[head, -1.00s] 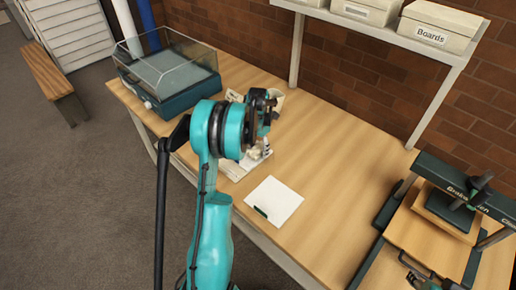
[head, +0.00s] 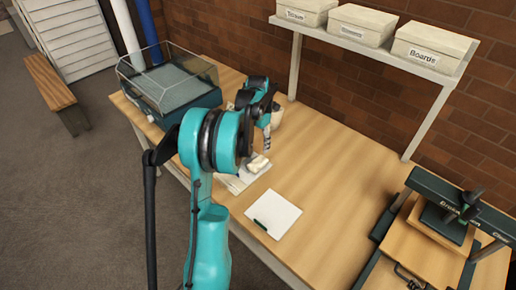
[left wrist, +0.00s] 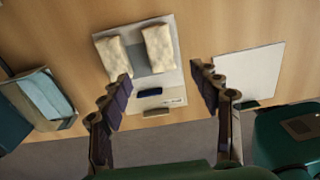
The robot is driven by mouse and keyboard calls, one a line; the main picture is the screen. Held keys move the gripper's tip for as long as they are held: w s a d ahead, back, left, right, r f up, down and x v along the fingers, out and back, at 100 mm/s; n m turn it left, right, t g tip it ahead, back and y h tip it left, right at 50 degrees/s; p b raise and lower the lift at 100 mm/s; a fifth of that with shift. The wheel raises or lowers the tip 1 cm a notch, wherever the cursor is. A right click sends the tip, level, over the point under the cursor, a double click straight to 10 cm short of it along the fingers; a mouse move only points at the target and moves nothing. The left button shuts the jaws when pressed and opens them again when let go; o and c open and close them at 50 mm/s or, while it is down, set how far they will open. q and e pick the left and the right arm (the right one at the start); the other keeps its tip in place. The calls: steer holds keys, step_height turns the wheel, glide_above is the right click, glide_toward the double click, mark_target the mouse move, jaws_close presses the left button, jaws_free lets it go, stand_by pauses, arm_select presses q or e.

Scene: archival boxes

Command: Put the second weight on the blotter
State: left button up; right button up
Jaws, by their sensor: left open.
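Two cream, cushion-like weights, a left one (left wrist: 115,57) and a right one (left wrist: 159,48), lie side by side on a pale grey sheet (left wrist: 168,82). In the head view one weight (head: 258,164) shows below my gripper; the other is mostly hidden by my arm. A white sheet (head: 273,215) with a dark green tab lies just right of them; it also shows in the left wrist view (left wrist: 250,72). I cannot tell which sheet is the blotter. My left gripper (head: 267,146) is open and empty above the weights, its fingers (left wrist: 160,73) apart from them. My right gripper is out of view.
A clear-lidded case (head: 168,78) stands at the table's left end. A press (head: 445,220) stands at the right. A shelf (head: 375,48) with labelled boxes overhangs the back. A blue-topped box (left wrist: 45,95) lies left of the weights. The middle table is clear.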

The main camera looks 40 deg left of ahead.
arm_select(q)
steer(key=s+d+r+m+t, duration=0.1)
steer(key=s+d+r+m, duration=0.2)
steer(key=d+r+m, duration=0.35)
steer(key=s+d+r+m+t, duration=0.2)
steer(key=s+d+r+m, duration=0.1)
steer(key=d+m, duration=0.55)
steer(key=s+d+f+m+t, duration=0.2)
steer(key=s+d+m+t, duration=0.2)
steer(key=s+d+m, duration=0.9)
steer(key=m, duration=0.7)
steer(key=shift+s+d, duration=0.3)
steer(key=shift+s, duration=0.1)
steer(key=shift+a, duration=0.1)
